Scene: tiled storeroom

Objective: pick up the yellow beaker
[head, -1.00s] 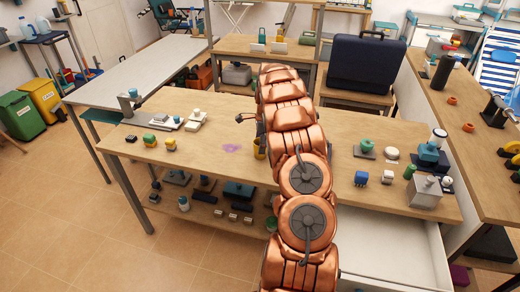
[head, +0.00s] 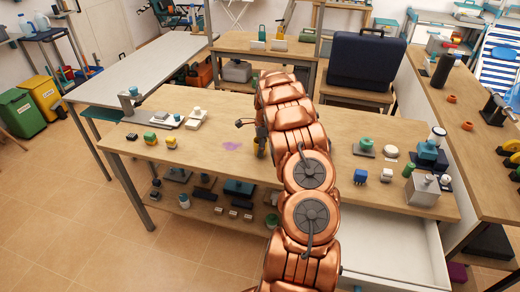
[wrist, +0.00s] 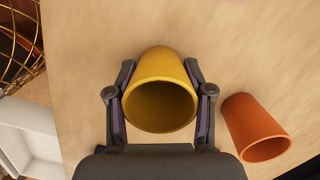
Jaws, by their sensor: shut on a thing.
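The yellow beaker (wrist: 160,65) sits between the two fingers of my gripper (wrist: 159,100) in the wrist view. The fingers touch it on both sides, and its open mouth faces the camera. In the head view only a small part of the yellow beaker (head: 261,152) shows beside my copper-coloured arm, above the wooden workbench (head: 215,120). My gripper is mostly hidden there by the arm. I cannot tell whether the beaker is clear of the bench top.
An orange beaker (wrist: 255,128) is close to the right finger in the wrist view. A wire basket (wrist: 22,50) is at the upper left. A purple patch (head: 231,146) marks the bench, with clear wood around it. Small blocks stand farther left and right.

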